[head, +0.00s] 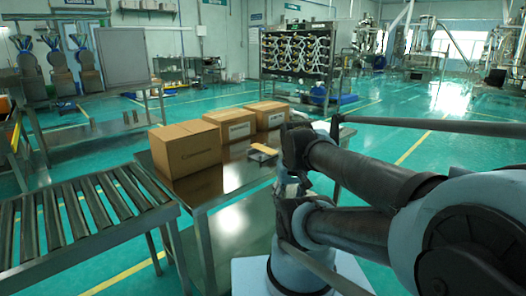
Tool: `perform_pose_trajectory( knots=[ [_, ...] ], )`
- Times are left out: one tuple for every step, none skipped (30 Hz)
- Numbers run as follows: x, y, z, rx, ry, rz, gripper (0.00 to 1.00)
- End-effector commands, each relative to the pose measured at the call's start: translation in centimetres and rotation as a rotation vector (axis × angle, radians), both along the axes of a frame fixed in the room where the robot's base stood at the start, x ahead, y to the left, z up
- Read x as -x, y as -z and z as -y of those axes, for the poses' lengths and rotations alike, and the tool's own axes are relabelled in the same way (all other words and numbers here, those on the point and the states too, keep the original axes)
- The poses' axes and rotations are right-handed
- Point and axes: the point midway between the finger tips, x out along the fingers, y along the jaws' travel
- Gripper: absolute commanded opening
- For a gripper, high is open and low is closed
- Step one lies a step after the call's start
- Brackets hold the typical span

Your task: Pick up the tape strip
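A small flat tan item with pale edges (263,152) lies on the metal table, just in front of the cardboard boxes. It may be the tape strip, but it is too small to tell for sure. My arm's dark links fill the right side and stand just right of this item, covering the table's right part. I cannot make out my gripper's fingers; they are hidden or out of view.
Three cardboard boxes stand in a row along the metal table (228,212): near left (186,149), middle (230,124) and far right (268,114). A roller conveyor (80,216) lies to the left. The tabletop before the boxes is mostly clear.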

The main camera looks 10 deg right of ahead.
Motion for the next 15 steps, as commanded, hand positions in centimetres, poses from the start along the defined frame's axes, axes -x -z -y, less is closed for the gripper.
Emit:
perform_pose_trajectory(
  knots=[
    [-0.2,-0.5,0.0,0.001,-0.006,-0.001,0.65],
    [-0.5,-0.8,0.0,0.002,-0.012,-0.003,0.65],
    [-1.1,-1.5,0.0,0.003,-0.021,-0.006,0.65],
    [-1.5,-2.1,-0.1,0.005,-0.030,-0.009,0.65],
    [-2.0,-2.8,-0.2,0.006,-0.036,-0.012,0.65],
    [-2.8,-3.7,-0.2,0.009,-0.050,-0.017,0.65],
    [-3.4,-4.5,-0.2,0.011,-0.062,-0.021,0.65],
    [-4.1,-5.3,-0.2,0.013,-0.075,-0.026,0.65],
    [-5.0,-6.3,-0.3,0.016,-0.092,-0.031,0.65],
    [-5.7,-7.1,-0.3,0.018,-0.106,-0.035,0.65],
    [-6.5,-7.8,-0.4,0.019,-0.117,-0.039,0.65],
    [-7.4,-8.8,-0.4,0.022,-0.135,-0.044,0.65],
    [-8.2,-9.5,-0.4,0.023,-0.148,-0.049,0.65],
    [-9.0,-10.2,-0.5,0.025,-0.161,-0.053,0.65],
    [-10.0,-11.1,-0.5,0.027,-0.178,-0.060,0.65]
  ],
)
